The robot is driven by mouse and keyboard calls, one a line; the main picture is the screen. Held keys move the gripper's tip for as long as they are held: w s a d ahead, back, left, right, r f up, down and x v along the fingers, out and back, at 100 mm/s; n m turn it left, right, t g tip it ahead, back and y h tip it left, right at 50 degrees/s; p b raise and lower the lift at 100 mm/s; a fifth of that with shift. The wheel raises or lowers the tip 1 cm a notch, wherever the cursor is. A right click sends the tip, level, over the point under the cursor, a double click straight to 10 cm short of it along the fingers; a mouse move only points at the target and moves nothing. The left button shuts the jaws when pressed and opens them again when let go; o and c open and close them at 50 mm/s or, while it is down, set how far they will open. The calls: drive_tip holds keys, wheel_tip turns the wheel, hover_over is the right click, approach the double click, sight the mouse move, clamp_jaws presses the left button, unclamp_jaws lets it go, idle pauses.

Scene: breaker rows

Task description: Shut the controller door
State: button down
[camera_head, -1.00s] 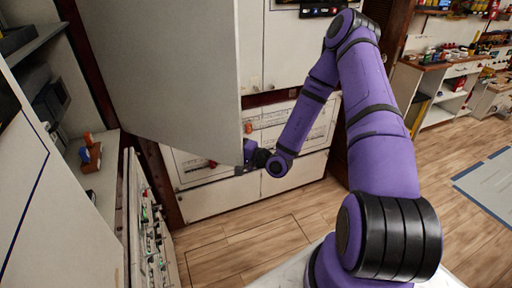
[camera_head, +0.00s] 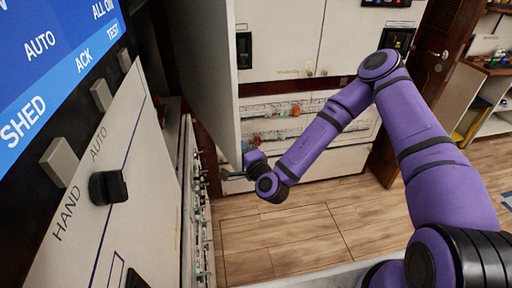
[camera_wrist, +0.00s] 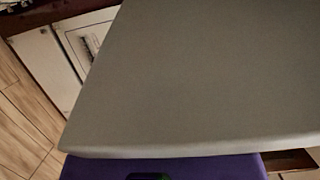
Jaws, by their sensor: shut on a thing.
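The controller door (camera_head: 200,70) is a large plain grey panel. It stands open, seen at a steep angle left of centre in the head view. It also fills much of the wrist view (camera_wrist: 210,75), with its edge running across the lower part. My gripper (camera_head: 232,174) is at the door's lower free corner and is shut on the door's edge. The fingertips are small and partly hidden there. In the wrist view the fingers cannot be made out against the door.
A control panel (camera_head: 110,145) with a black HAND/AUTO knob (camera_head: 108,187) and a blue screen (camera_head: 50,60) stands close at left. Pale cabinets (camera_head: 285,40) stand behind the door. Wooden floor (camera_head: 300,235) is clear below my arm.

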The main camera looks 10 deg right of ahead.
sight(240, 169)
drive_tip(key=shift+s+a+m+h, duration=0.15)
drive_tip(key=shift+s+a+h, duration=0.05)
drive_tip(key=shift+a, duration=0.35)
drive_tip(key=shift+s+a+m+h, duration=0.1)
drive_tip(key=shift+s+a+h, duration=0.15)
drive_tip(key=shift+a, duration=0.35)
drive_tip(key=shift+s+a+m+h, duration=0.15)
drive_tip(key=shift+s+a, duration=0.05)
drive_tip(key=shift+a, duration=0.35)
drive_tip(key=c, duration=0.9)
unclamp_jaws()
drive_tip(key=shift+o, duration=0.2)
drive_tip(key=v, duration=1)
drive_tip(key=shift+s+d+f, duration=0.1)
drive_tip(key=shift+s, duration=0.3)
